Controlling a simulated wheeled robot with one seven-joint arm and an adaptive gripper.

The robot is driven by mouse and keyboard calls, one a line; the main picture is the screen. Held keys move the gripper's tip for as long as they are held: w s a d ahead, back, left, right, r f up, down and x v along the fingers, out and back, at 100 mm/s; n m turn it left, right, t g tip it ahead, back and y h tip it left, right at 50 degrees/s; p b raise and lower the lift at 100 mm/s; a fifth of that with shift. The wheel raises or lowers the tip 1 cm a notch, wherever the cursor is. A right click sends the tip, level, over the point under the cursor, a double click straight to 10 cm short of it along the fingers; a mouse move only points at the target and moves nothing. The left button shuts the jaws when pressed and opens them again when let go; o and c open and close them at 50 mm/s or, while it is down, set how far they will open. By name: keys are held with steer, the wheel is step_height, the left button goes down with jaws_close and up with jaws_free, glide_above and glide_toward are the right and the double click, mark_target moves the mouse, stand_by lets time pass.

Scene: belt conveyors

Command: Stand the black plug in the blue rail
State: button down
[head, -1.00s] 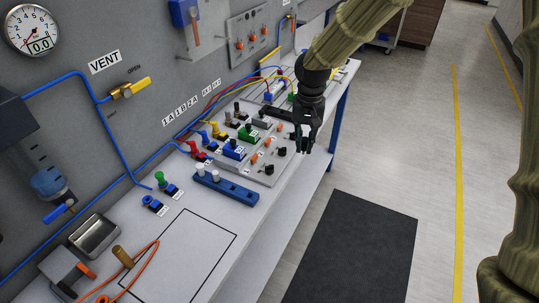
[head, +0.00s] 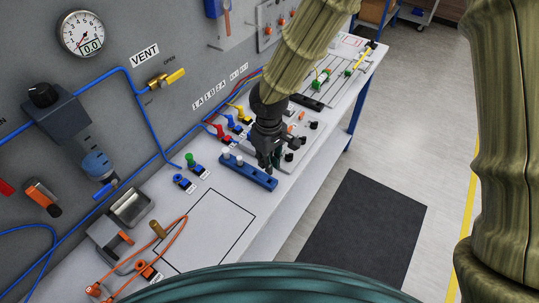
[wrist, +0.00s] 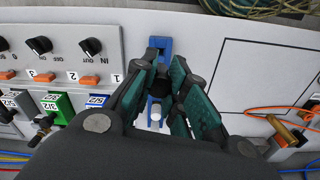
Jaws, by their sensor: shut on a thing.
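The blue rail (head: 246,173) lies on the bench top, with white pegs (head: 238,160) standing in its left part. In the wrist view the rail (wrist: 160,43) runs away between my fingers, and a white peg (wrist: 155,113) shows nearer the camera. My gripper (head: 269,165) points down over the right part of the rail. In the wrist view my gripper (wrist: 166,75) is closed around the black plug (wrist: 161,87), a dark shape between the green finger pads. The plug's lower end is hidden, so I cannot tell whether it touches the rail.
A valve panel (head: 285,155) with black knobs and orange parts stands just behind the gripper.

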steer(key=shift+f+b, duration=1.8)
steer(key=shift+f, duration=0.4)
steer(key=shift+f, duration=1.1)
stand_by(1.2)
steer(key=c, duration=1)
jaws_free()
steer(key=shift+o, duration=0.2)
steer(key=shift+r, duration=0.1)
steer(key=shift+r+p, duration=2.8)
steer(key=shift+r, duration=0.65)
